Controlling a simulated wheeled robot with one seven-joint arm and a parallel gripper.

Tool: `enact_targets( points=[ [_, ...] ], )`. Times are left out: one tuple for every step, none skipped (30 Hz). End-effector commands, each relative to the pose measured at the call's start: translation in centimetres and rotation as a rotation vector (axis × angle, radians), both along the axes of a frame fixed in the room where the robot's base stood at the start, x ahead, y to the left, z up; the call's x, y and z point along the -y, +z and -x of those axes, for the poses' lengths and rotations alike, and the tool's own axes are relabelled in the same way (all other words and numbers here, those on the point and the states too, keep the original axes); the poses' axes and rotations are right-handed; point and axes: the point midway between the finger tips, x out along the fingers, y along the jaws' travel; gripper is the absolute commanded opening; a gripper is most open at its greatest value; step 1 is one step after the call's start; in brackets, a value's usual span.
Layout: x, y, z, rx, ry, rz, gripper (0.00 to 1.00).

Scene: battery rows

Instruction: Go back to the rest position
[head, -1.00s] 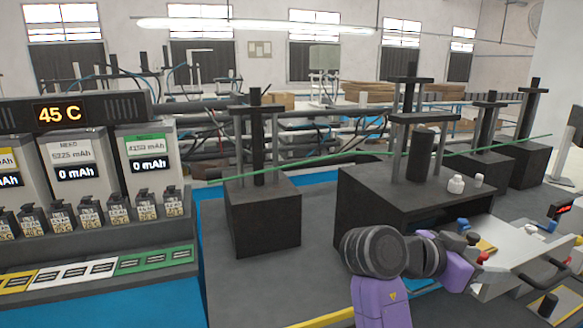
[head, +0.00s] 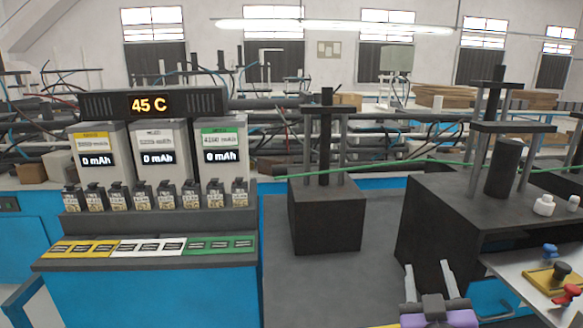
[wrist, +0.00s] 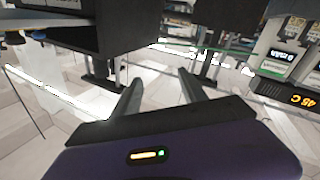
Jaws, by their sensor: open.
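My gripper (head: 430,281) is at the lower right of the head view, in front of the black press blocks. Its two grey fingers point up and stand apart, with nothing between them. In the wrist view my gripper (wrist: 161,88) also shows its two fingers spread and empty. The purple body of the gripper fills the bottom of that view. Most of my arm is out of the head view, below its lower edge.
A battery rack (head: 160,224) with several small batteries, three displays and a "45 C" sign (head: 150,104) stands at the left. A black press block (head: 327,215) stands mid-table, a larger one (head: 440,215) to its right. Grey table surface (head: 330,285) between them is clear.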

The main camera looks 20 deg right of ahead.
Motion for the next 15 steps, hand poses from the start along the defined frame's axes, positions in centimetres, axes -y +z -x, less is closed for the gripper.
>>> enact_targets(
  points=[
    [-2.2,-1.6,0.6,-0.012,0.076,0.002,0.50],
    [-3.4,-2.2,0.8,-0.011,0.121,0.003,0.50],
    [-5.0,-3.0,1.3,-0.009,0.176,0.000,0.50],
    [-6.2,-3.5,1.8,-0.006,0.216,-0.003,0.50],
    [-7.4,-4.0,2.3,-0.003,0.255,-0.007,0.50],
    [-8.9,-4.8,3.1,0.001,0.302,-0.016,0.50],
    [-9.9,-5.2,3.7,0.006,0.335,-0.024,0.50],
    [-10.9,-5.6,4.5,0.011,0.367,-0.031,0.50],
    [-12.2,-6.1,5.5,0.016,0.406,-0.047,0.50],
    [-13.1,-6.5,6.3,0.020,0.433,-0.057,0.50],
    [-14.0,-6.8,7.1,0.025,0.458,-0.069,0.50],
    [-15.0,-7.1,8.3,0.033,0.489,-0.087,0.50],
    [-15.8,-7.4,9.2,0.037,0.510,-0.101,0.50],
    [-16.5,-7.6,10.1,0.040,0.529,-0.116,0.50],
    [-17.3,-7.9,11.3,0.046,0.553,-0.138,0.50]
  ],
)
